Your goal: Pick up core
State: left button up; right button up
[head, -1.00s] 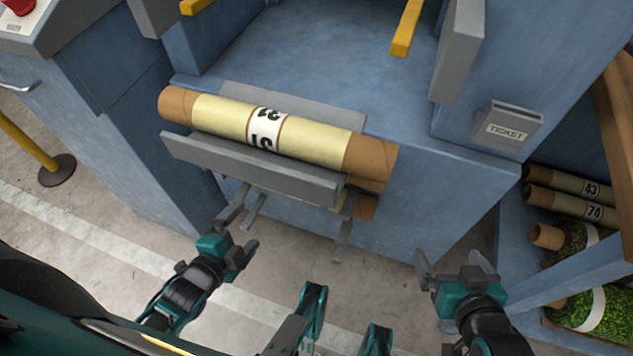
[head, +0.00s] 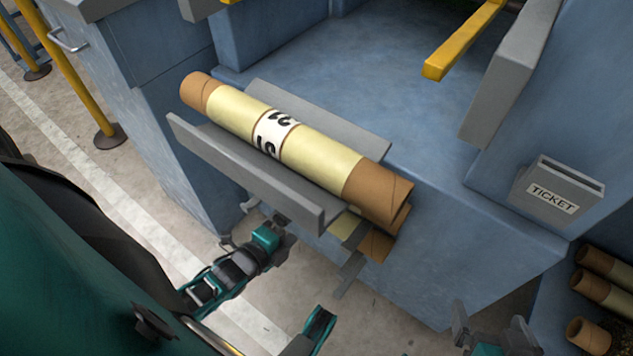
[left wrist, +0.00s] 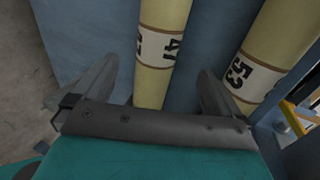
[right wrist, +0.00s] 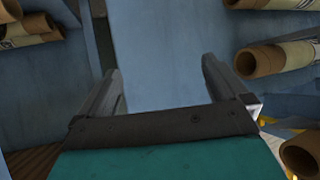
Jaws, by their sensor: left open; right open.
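A core, a brown tube with a pale yellow wrap and a white number band (head: 315,160), lies tilted in a grey two-sided cradle (head: 240,170) on the blue machine. A second tube (head: 376,246) shows beneath it, mostly hidden by the cradle. My left gripper (head: 262,218) is open below the cradle's front plate. In the left wrist view, a yellow tube marked 41 (left wrist: 164,20) lies beyond and between the open fingers, and one marked 53 (left wrist: 265,55) lies to the right. My right gripper (head: 490,316) is open and empty, low at the right; blue panel fills the gap between its fingers (right wrist: 160,68).
A ticket holder (head: 556,193) is fixed to the machine at the right. A yellow post (head: 75,80) stands on the floor at the left.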

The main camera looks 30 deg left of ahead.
pick_arm(q)
jog(key=b+x, duration=0.3)
jog(key=x, duration=0.5)
jog(key=shift+s+a+f, duration=0.1)
jog(key=shift+f, duration=0.05)
jog(key=c, duration=1.4)
jog(key=shift+c, duration=0.4)
jog(key=shift+r, duration=0.25)
